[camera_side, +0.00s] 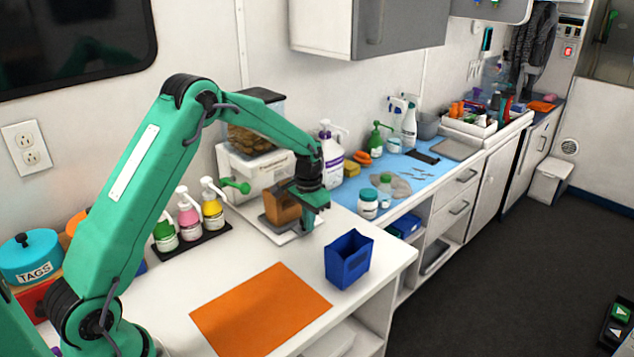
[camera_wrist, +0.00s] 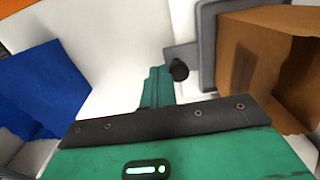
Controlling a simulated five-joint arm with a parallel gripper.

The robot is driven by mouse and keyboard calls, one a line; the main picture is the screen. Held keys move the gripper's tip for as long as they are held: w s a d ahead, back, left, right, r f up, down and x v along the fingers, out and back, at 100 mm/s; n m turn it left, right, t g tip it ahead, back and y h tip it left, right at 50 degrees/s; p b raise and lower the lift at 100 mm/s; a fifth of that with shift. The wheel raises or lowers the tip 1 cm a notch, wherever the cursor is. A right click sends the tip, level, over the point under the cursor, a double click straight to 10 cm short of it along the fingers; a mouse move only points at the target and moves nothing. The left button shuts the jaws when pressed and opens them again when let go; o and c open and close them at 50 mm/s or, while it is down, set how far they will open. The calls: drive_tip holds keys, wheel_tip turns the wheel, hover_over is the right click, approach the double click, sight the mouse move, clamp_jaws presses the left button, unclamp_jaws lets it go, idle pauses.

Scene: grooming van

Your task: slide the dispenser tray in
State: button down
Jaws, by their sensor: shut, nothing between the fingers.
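The dispenser is a white box (camera_side: 262,172) with a clear bin of brown pieces on top and a green crank on its left, against the wall. At its foot a pale tray (camera_side: 272,234) sticks out toward the room, and a brown open box stands at it (camera_side: 281,208). In the wrist view the brown box (camera_wrist: 270,60) is at the right, beside a grey edge with a dark knob (camera_wrist: 180,70). My gripper (camera_side: 309,222) is shut and empty, low at the tray's front. Its fingertips (camera_wrist: 158,80) show just left of the knob; I cannot tell whether they touch.
A blue open bin (camera_side: 348,262) stands right of my gripper, near the counter edge. An orange mat (camera_side: 260,310) lies in front. Pump bottles (camera_side: 189,220) stand left of the dispenser, and a white jug (camera_side: 330,155) behind my gripper. The white counter between mat and tray is clear.

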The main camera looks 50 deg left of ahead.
sight(290, 220)
drive_tip(key=shift+a, duration=4.05)
drive_tip(key=shift+d, duration=1.05)
wheel_tip(290, 220, up, 7)
